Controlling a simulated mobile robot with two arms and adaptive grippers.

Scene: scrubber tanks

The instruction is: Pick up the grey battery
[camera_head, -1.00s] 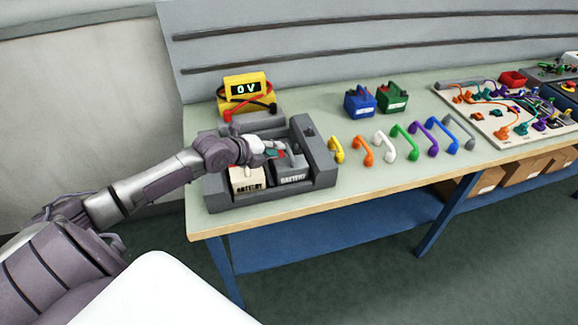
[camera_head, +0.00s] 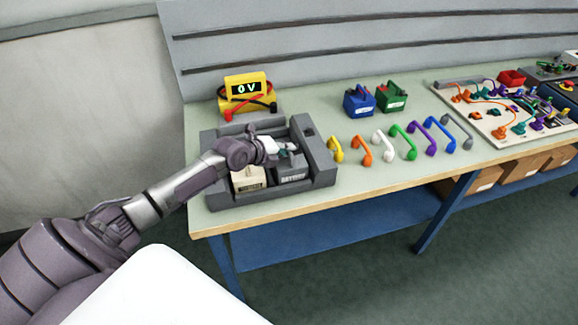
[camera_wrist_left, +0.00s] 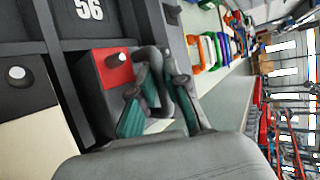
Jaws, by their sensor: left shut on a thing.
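The grey battery (camera_head: 291,173) sits in the right-hand bay of the dark grey holder (camera_head: 319,160) on the bench. Its dark carrying handle and red terminal patch (camera_wrist_left: 107,68) show in the left wrist view. My left gripper (camera_head: 286,148) is over the top of the battery. In the left wrist view my left gripper (camera_wrist_left: 158,100), with its teal finger pads, is shut on the handle. The battery still appears seated in the holder. My right gripper is not in view.
A cream battery (camera_head: 248,180) stands in the bay to the left. A yellow meter reading 0 V (camera_head: 247,92) is behind the holder. Blue (camera_head: 359,101) and green (camera_head: 391,96) batteries stand further back. Several coloured handles line the bench to the right.

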